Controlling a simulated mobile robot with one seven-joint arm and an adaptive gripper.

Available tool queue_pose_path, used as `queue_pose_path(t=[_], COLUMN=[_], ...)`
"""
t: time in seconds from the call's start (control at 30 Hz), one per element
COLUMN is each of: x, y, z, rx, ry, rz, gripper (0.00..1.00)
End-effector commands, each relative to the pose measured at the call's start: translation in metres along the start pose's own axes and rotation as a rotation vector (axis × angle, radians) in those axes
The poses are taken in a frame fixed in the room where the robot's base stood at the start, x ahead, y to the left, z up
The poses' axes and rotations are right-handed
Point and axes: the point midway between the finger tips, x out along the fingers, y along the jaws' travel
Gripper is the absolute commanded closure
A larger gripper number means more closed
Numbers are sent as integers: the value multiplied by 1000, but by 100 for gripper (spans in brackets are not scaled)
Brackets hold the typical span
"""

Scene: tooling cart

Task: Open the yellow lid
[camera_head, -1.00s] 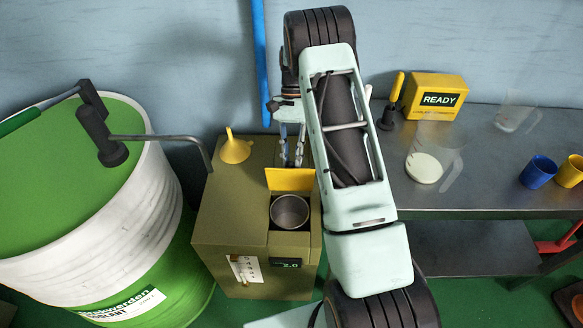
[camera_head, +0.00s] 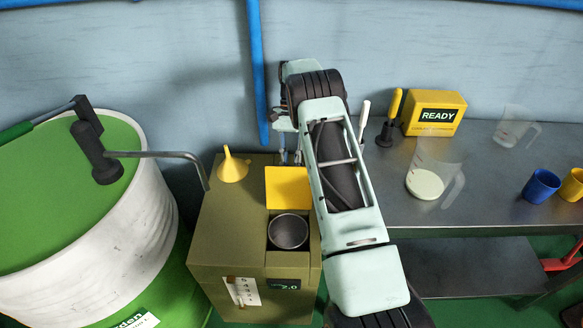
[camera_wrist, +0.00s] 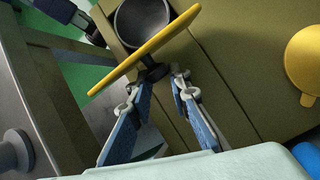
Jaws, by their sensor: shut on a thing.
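The yellow lid (camera_head: 287,188) stands raised behind the round metal opening (camera_head: 288,231) of the olive box (camera_head: 228,222). It leans back, and the opening is uncovered. In the wrist view the lid (camera_wrist: 150,48) shows nearly edge-on, with the dark opening (camera_wrist: 141,22) beyond it. My gripper (camera_wrist: 162,80) is behind the lid, its fingers shut on the dark knob (camera_wrist: 153,73) on the lid's back face. In the head view the fingers are partly hidden by my arm.
A yellow funnel (camera_head: 232,168) stands on the box, left of the lid. A green and white drum (camera_head: 150,215) with a crank handle (camera_head: 160,154) is close on the left. The bench (camera_head: 480,205) on the right holds a yellow READY box (camera_head: 434,112), jugs and cups.

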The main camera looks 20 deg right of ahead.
Motion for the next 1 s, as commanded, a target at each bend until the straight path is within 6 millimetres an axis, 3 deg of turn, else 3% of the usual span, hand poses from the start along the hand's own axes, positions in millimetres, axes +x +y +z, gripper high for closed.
queue_pose_path(t=[0.03, 0.3, 0.33, 0.5, 0.83, 1.0], x=[4, 4, 4, 4, 0, -16], y=[-11, -11, -11, -9, -5, -1], z=[2, 2, 2, 2, 1, 9], rx=[-11, -12, -12, -10, -5, -5], ry=[-1, -2, -2, -2, 0, 1], rz=[-15, -14, -14, -13, -10, -10], gripper=[100, 100, 82, 64, 64, 64])
